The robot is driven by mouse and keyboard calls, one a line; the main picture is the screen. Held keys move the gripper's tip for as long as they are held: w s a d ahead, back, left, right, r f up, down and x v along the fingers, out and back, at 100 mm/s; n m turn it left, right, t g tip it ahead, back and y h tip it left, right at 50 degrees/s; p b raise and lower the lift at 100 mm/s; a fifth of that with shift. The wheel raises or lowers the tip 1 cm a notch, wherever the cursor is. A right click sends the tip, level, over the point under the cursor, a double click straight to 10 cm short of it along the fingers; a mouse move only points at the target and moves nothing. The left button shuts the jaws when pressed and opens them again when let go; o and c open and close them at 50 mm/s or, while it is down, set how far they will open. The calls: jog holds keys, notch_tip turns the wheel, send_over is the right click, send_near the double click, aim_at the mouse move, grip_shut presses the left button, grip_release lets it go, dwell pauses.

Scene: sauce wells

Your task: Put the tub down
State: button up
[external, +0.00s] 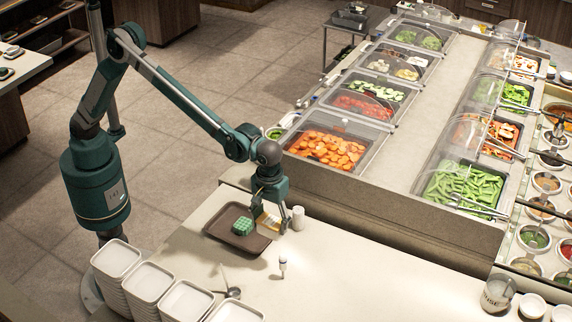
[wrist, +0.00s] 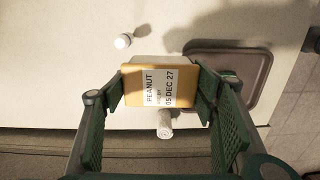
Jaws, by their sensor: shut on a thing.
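The tub (wrist: 158,87) is yellow-orange with a white label reading PEANUT and a 05 DEC 27 date. In the wrist view it sits between the green ribbed pads of my gripper (wrist: 160,92), which is shut on it. In the external view the tub (external: 267,221) shows small below my wrist, at the right part of the brown tray, partly covered by my gripper (external: 268,214). I cannot tell whether its underside touches anything.
A white cylinder (external: 298,217) and a small white bottle (external: 283,266) stand nearby. Stacked white dishes (external: 150,282) fill the front left. Food wells (external: 325,150) rise behind.

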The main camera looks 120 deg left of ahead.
jog(key=s+d+f, duration=0.1)
jog(key=s+d, duration=0.6)
jog(key=s, duration=0.5)
jog(key=s+d, duration=0.7)
jog(key=s, duration=0.6)
jog(key=shift+n, duration=0.3)
jog(key=shift+w+f, duration=0.1)
jog(key=shift+f, duration=2.6)
jog(key=shift+f, duration=3.1)
jog(key=shift+f+b, duration=0.4)
jog(key=shift+f, duration=1.5)
jog(key=shift+f, duration=0.15)
